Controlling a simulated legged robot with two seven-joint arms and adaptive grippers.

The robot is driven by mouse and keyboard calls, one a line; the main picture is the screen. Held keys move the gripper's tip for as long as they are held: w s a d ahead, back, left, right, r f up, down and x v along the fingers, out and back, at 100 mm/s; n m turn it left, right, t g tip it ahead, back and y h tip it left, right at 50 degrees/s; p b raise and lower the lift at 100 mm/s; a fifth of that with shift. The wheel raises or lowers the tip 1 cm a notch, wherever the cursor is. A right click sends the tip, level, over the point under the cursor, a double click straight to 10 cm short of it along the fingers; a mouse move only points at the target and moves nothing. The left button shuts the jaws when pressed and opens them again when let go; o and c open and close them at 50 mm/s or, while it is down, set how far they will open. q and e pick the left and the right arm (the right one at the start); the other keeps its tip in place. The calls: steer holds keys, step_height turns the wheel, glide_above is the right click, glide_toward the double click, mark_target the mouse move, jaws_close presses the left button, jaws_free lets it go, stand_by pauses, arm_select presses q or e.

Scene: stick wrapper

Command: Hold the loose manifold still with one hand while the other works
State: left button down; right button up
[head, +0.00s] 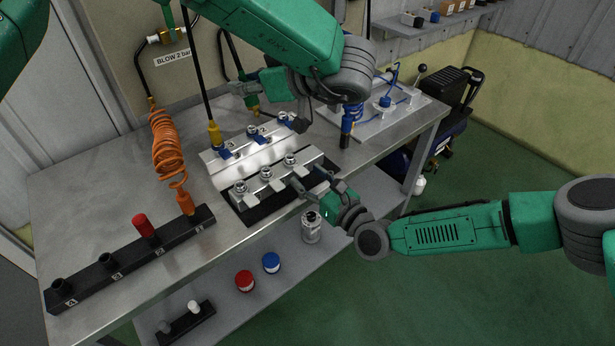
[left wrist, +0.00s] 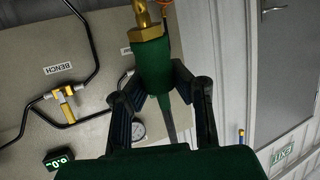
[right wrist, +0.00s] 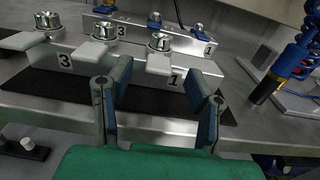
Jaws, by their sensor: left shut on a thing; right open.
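The silver manifold (head: 272,182) lies on a black mat (head: 248,213) near the bench's front edge, with several round metal fittings on top. Its front face, numbered 3 and 1, shows in the right wrist view (right wrist: 90,66). My right gripper (head: 308,183) is open at the manifold's right front end. In the right wrist view its fingertips (right wrist: 155,72) stand either side of the face near number 1; contact is unclear. My left gripper (head: 262,92) is shut on a green coupling with a brass hex end (left wrist: 152,60), behind the manifold and above the bench.
A second silver row with blue fittings (head: 252,132) stands behind the manifold. An orange coiled hose (head: 172,150) plugs into a black rack (head: 110,265) at left. A plate with blue tubing (head: 385,105) is at right. Hoses hang behind.

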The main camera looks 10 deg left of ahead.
arm_select(q)
steer(key=shift+d+r, duration=0.1)
steer(key=shift+d, duration=0.35)
arm_select(e)
steer(key=shift+d, duration=0.4)
jaws_close()
arm_select(q)
steer(key=shift+a, duration=0.25)
arm_select(e)
steer(key=shift+a, duration=0.7)
steer(key=shift+d, duration=0.25)
arm_select(q)
step_height(320, 180, down, 7)
steer(key=d+m+t+h, duration=0.2)
steer(key=m+t+h, duration=0.6)
steer(key=m+t, duration=0.3)
steer(key=shift+s+d+t, duration=0.2)
steer(key=shift+d+t, duration=0.1)
steer(key=shift+t, duration=0.2)
